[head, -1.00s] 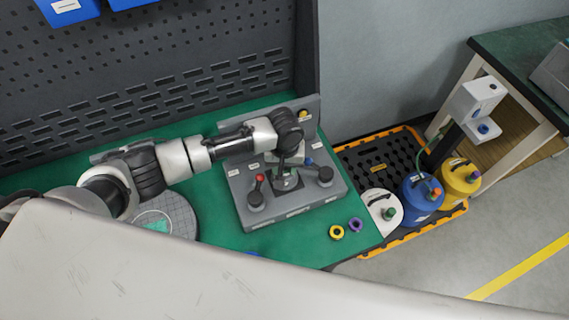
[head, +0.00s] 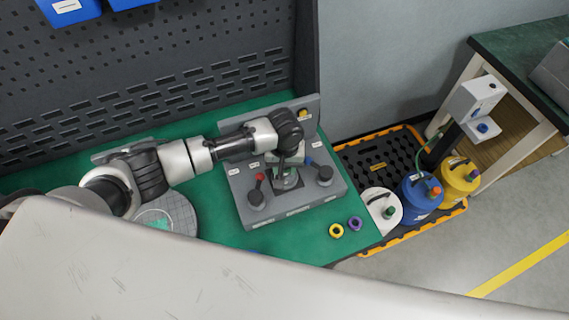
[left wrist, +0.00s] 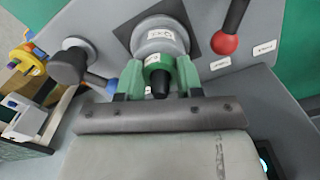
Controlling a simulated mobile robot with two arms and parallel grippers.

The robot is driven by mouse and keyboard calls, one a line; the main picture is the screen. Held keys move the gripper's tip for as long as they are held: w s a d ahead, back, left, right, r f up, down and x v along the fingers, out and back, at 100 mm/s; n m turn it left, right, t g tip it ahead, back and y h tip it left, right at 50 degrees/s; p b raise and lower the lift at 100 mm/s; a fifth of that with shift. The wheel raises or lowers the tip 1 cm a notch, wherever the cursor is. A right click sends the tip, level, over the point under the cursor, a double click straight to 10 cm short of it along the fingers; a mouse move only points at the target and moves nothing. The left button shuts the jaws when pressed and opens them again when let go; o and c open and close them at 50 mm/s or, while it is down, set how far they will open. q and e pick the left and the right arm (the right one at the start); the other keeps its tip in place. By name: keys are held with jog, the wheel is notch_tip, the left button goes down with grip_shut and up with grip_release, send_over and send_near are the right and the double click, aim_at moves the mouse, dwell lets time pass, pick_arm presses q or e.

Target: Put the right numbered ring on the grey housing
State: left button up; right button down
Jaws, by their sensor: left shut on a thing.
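The grey housing (left wrist: 160,36) is a round grey body with a printed label. It stands upright in the middle of the grey test fixture, and in the head view (head: 286,181) the arm partly covers it. My left gripper (left wrist: 160,74) is over the housing, its green fingers shut on a green ring (left wrist: 157,61) with a small label. The ring is at the housing's top end, around or just above a black stem; I cannot tell if it is fully seated. A yellow ring (head: 336,231) and a purple ring (head: 355,224) lie on the green bench. My right gripper is out of view.
The grey fixture (head: 300,208) carries a red-knobbed lever (head: 259,177) and black clamps around the housing. White, blue (head: 421,198) and yellow (head: 459,181) canisters stand in a black and orange tray at right. A round grey plate (head: 178,211) lies to the left.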

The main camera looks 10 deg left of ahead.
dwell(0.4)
pick_arm(q)
jog(key=o, duration=1)
notch_tip(320, 180, up, 5)
jog(key=p, duration=0.5)
jog(key=shift+f+p, duration=0.1)
jog(key=shift+p, duration=0.2)
notch_tip(320, 180, up, 2)
jog(key=shift+r+p, duration=0.25)
jog(key=shift+p, duration=0.15)
jog(key=shift+r, duration=0.85)
